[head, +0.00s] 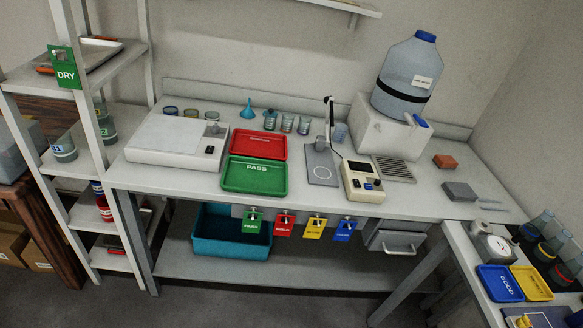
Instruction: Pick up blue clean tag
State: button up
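The blue tag (345,231) hangs from a small hook on the front edge of the white bench (300,201). It is the rightmost in a row of hanging tags, and its white lettering is too small to read surely. To its left hang a yellow tag (316,229), a red tag (284,226) and a green tag (252,222), with gaps between them. Nothing covers the blue tag. My gripper is not in view.
A teal bin (212,251) and a grey drawer (398,243) are under the bench. A shelf rack (82,166) stands at left. A side table at right holds a blue tray (498,284) and a yellow tray (531,284). Floor in front looks clear.

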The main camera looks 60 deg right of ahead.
aim_at(341, 233)
jog(key=u, duration=0.55)
jog(key=i, duration=2.05)
jog(key=z, duration=3)
jog(key=i, duration=1)
